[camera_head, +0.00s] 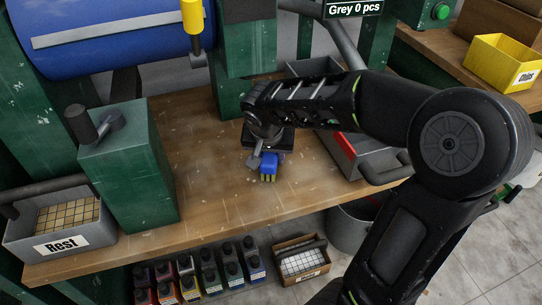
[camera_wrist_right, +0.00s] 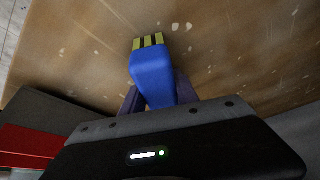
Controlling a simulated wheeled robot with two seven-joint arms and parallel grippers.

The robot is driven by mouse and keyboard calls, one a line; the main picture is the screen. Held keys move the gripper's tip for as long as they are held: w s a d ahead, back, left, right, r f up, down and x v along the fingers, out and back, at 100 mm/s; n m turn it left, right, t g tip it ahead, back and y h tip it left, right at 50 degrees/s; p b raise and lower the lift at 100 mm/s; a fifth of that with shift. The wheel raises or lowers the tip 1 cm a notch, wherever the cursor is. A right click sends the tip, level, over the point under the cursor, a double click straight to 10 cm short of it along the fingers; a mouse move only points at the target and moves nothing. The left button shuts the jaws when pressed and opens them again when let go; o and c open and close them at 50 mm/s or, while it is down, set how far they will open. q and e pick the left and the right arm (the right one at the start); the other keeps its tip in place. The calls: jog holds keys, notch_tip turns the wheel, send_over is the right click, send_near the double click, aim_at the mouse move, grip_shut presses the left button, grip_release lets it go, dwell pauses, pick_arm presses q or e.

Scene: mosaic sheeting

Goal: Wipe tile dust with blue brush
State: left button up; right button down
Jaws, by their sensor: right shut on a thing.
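The blue brush (camera_head: 269,161) has a blue body and yellowish bristles, and it is at the middle of the wooden bench top (camera_head: 215,180). My right gripper (camera_head: 260,157) is shut on the brush, with the bristles pointing toward the front edge of the bench. In the right wrist view the brush (camera_wrist_right: 152,75) sits between the two fingers, its bristles at the far end close to the wood. I cannot tell whether the bristles touch the surface. Pale specks of tile dust (camera_wrist_right: 174,27) are scattered over the wood. My left gripper is not in view.
A green block-shaped housing (camera_head: 125,165) and a grey box labelled "Rest" (camera_head: 60,243) stand at the left. A grey tray with a red part (camera_head: 365,160) lies right of the brush. Several bottles (camera_head: 190,275) stand below the bench.

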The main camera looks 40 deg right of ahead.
jog(key=shift+w+d+r, duration=0.1)
jog(key=shift+w+d, duration=0.1)
jog(key=shift+w, duration=0.45)
jog(key=shift+w+d+f, duration=0.1)
jog(key=shift+w+d, duration=0.15)
jog(key=shift+w, duration=0.35)
jog(key=shift+w+d+r, duration=0.1)
jog(key=shift+w+d, duration=0.1)
jog(key=shift+w, duration=0.45)
jog(key=shift+r, duration=0.1)
notch_tip(320, 180, up, 6)
jog(key=p, duration=0.4)
jog(key=shift+r, duration=0.1)
